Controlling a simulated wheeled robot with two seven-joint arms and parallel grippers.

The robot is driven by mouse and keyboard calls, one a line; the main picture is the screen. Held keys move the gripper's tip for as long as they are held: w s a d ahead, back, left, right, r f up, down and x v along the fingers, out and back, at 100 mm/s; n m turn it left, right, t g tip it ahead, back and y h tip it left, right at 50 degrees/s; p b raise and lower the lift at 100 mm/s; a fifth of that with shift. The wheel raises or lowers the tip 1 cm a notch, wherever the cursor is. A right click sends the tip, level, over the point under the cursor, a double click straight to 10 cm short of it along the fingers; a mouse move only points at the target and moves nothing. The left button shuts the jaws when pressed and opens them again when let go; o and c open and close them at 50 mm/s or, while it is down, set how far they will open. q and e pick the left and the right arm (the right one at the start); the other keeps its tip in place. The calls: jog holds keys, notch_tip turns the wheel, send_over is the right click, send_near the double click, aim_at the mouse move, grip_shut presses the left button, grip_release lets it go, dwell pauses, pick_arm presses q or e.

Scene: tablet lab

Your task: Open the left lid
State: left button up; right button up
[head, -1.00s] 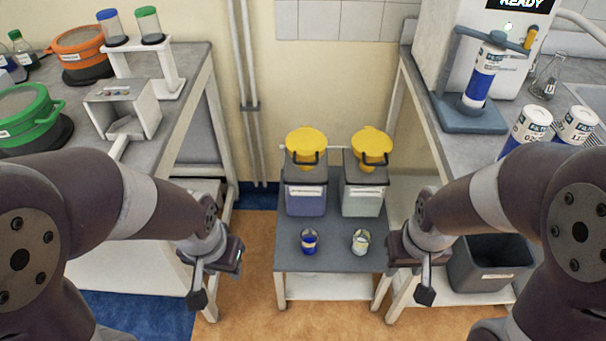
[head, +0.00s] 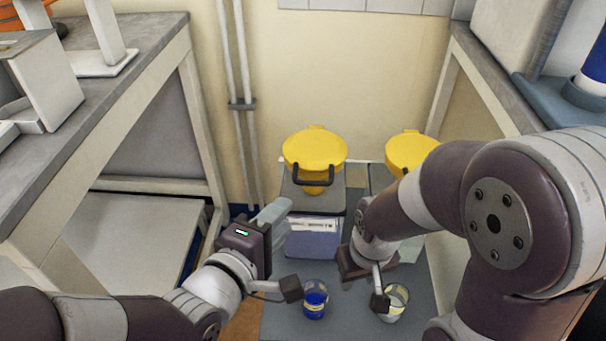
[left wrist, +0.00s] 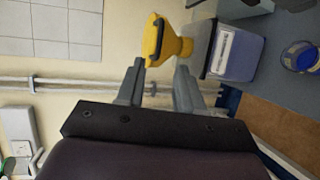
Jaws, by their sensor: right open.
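The left lid (head: 314,149) is round and yellow with a dark handle at its front. It sits shut on a yellow funnel atop the left container (head: 314,240), which is blue-violet with a white label. My left gripper (head: 282,222) is open and empty, lower left of the lid and apart from it. In the left wrist view the lid (left wrist: 153,40) shows edge-on beyond the spread fingertips (left wrist: 158,68). My right gripper (head: 347,275) hangs in front of the containers; its fingers are mostly hidden.
A second yellow lid (head: 408,152) is at the right, with its container largely hidden by my right arm. A blue cup (head: 314,299) and a pale cup (head: 393,302) stand on the low table (head: 283,322). Worktops flank both sides.

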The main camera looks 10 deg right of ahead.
aim_at(311, 184)
pick_arm(q)
jog(key=shift+n, duration=0.3)
jog(key=b+x, duration=0.4)
jog(key=x, duration=0.8)
jog(key=shift+w+d, duration=0.25)
jog(key=shift+d, duration=0.05)
grip_shut()
